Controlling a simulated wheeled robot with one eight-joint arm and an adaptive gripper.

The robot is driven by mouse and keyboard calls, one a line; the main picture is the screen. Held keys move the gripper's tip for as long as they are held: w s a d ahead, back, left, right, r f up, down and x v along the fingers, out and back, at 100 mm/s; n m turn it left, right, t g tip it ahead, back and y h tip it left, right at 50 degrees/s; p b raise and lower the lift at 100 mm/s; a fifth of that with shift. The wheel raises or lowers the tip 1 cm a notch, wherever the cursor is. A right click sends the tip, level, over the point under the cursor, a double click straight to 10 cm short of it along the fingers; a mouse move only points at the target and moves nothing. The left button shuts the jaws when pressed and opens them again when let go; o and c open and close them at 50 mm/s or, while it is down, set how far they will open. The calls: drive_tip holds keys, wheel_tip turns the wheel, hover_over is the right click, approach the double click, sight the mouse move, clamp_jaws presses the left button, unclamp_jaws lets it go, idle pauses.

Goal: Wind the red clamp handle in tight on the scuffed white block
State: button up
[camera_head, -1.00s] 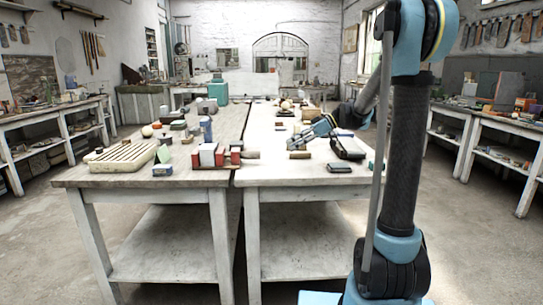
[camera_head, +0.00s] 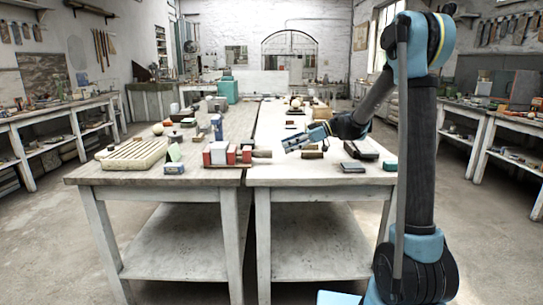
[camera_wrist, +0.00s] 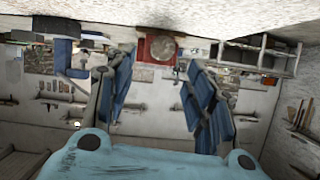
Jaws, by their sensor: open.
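A red clamp (camera_head: 231,158) stands near the front edge of the left table, with a white block (camera_head: 217,153) between its red parts. Scuffs are too small to make out. Its short tan handle (camera_head: 262,154) sticks out to the right. My gripper (camera_head: 284,146) is open and empty, just right of the handle and a little above it, apart from it. In the wrist view, my gripper's blue fingers (camera_wrist: 157,92) are spread apart. Beyond them, between the tips, are a red clamp part (camera_wrist: 143,49) and the handle's round end (camera_wrist: 162,49).
A cream ribbed tray (camera_head: 133,153) and a small blue-grey box (camera_head: 174,168) lie left of the clamp. A dark box (camera_head: 361,149) and a flat dark item (camera_head: 353,167) lie right of my gripper. The front of the right table (camera_head: 300,174) is clear.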

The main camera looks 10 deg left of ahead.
sight(269, 153)
drive_tip(key=x, duration=0.9)
drive_tip(key=shift+a+f, duration=0.1)
drive_tip(key=shift+c, duration=0.5)
drive_tip(key=c, duration=1)
drive_tip(key=shift+o, duration=0.2)
drive_tip(key=shift+s, duration=0.1)
